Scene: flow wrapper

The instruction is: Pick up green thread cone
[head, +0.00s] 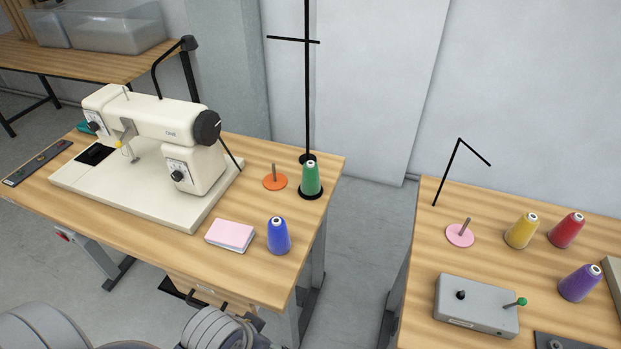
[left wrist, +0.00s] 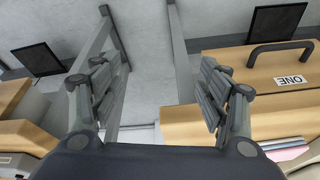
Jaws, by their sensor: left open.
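The green thread cone (head: 310,179) stands upright on a black round base at the back right corner of the left table, beside the tall black thread stand (head: 307,90). My left arm shows at the bottom of the head view, below the table's front edge, and its fingertips are not clear there. In the left wrist view my left gripper (left wrist: 160,95) is open with nothing between its fingers. The cone is not in the left wrist view. My right gripper is in neither view.
A blue cone (head: 278,236), a pink pad (head: 230,235) and an orange spool disc (head: 275,181) are near the green cone. A sewing machine (head: 165,140) fills the table's left. A floor gap separates the right table (head: 400,340), which holds yellow (head: 521,231), red and purple cones.

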